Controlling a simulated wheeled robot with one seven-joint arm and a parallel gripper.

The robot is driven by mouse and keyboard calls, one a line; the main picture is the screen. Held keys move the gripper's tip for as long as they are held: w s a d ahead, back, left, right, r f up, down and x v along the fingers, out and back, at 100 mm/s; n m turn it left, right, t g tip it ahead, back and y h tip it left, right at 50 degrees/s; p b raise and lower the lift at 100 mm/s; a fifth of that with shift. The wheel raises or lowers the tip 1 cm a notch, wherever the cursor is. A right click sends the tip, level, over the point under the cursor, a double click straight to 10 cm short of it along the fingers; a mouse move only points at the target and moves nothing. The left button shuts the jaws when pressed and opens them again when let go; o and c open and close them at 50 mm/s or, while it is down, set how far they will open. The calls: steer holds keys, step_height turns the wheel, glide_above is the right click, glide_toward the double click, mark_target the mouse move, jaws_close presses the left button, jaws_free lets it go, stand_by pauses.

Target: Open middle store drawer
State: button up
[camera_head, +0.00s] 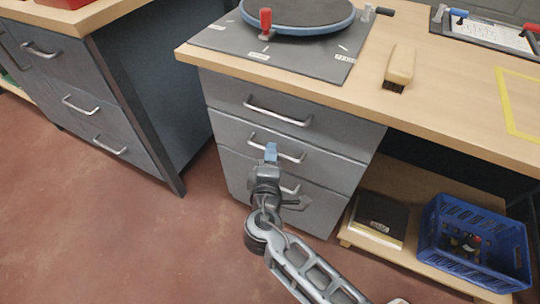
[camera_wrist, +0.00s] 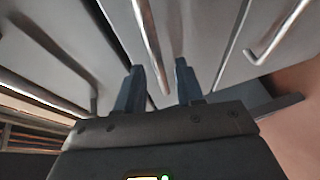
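A grey drawer unit with three stacked drawers stands under the bench. Its middle drawer (camera_head: 222,130) appears closed, with a horizontal silver bar handle (camera_head: 292,156). My gripper (camera_head: 271,152) is in front of this drawer, its blue fingertips overlapping the handle in the head view. In the wrist view my gripper (camera_wrist: 160,72) is open, one blue finger on each side of a silver bar handle (camera_wrist: 148,35). The bar runs between the fingers; no firm contact can be made out. The bottom drawer's handle (camera_head: 290,189) is partly hidden by my gripper.
The top drawer's handle (camera_head: 276,112) is just above. Another drawer cabinet (camera_head: 100,110) stands to the left. A blue crate (camera_head: 474,260) and a dark box (camera_head: 379,218) sit on a low shelf at right. A brush (camera_head: 400,66) lies on the bench. Floor at left is clear.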

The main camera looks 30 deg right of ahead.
steer(key=shift+w+d+f, duration=0.15)
steer(key=shift+w+d, duration=0.15)
steer(key=shift+w, duration=0.15)
jaws_close()
stand_by(0.4)
